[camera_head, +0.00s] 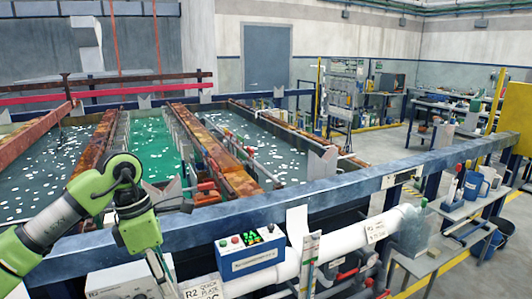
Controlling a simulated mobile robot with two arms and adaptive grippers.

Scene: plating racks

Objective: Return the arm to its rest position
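My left arm (92,190), green with dark joints, comes in from the left. It bends at a raised joint over the near edge of the plating tanks and then points down. At its lower end is a dark, slim part of my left gripper (160,270), in front of a white control box (122,283). Its fingertips are not clear, and I see nothing held in it. My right arm and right gripper are not in view.
A small side table (440,262) stands at the right.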

